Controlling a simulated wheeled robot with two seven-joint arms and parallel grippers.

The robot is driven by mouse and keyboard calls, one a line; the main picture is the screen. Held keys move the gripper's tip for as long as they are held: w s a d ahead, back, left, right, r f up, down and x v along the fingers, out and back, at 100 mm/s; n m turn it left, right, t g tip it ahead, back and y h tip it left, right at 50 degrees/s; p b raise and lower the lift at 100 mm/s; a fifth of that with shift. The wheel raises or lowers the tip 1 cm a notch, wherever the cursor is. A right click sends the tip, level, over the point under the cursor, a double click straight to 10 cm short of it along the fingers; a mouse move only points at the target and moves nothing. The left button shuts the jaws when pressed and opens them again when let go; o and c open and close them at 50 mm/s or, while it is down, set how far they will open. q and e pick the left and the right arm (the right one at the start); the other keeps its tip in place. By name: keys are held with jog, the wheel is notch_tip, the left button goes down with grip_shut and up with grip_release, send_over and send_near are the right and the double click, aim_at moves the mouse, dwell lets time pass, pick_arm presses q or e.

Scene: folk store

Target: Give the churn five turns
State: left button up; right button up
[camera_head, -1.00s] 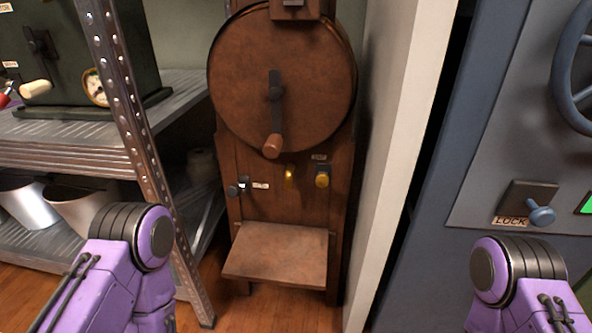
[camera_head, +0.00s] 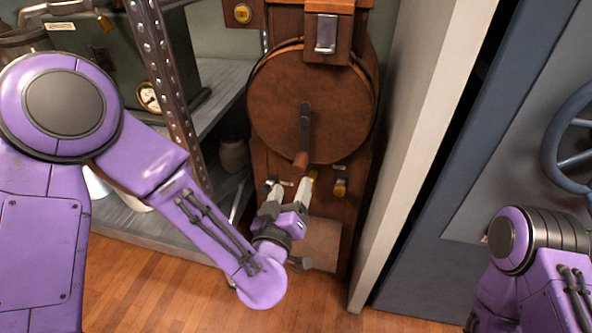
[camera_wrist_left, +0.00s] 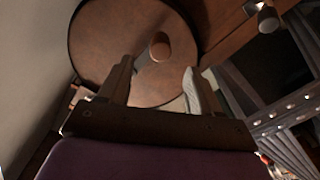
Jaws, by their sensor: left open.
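The churn (camera_head: 275,110) is a round brown wooden drum on a wooden stand. Its dark crank arm (camera_head: 305,122) hangs down from the centre and ends in a wooden handle (camera_head: 301,159). My left gripper (camera_head: 294,187) is open in front of the churn, just below the handle. In the left wrist view the drum (camera_wrist_left: 105,45) lies ahead, and the handle's rounded end (camera_wrist_left: 160,46) shows beyond and between the two open fingers (camera_wrist_left: 157,78). The handle is not gripped. My right gripper is outside the frames; only part of my right arm shows at the lower right.
A metal shelf post (camera_head: 160,70) and shelves stand left of the churn, with a dark green machine (camera_head: 90,45) on them. A pale wall edge (camera_head: 420,130) is close on the right. A grey-blue panel with a wheel (camera_head: 556,150) is farther right. Wooden floor (camera_head: 150,280) lies open below.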

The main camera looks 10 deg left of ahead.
aim_at(298, 171)
pick_arm(q)
jog(key=w, duration=0.9)
jog(key=shift+d, duration=0.2)
jog(key=c, duration=0.9)
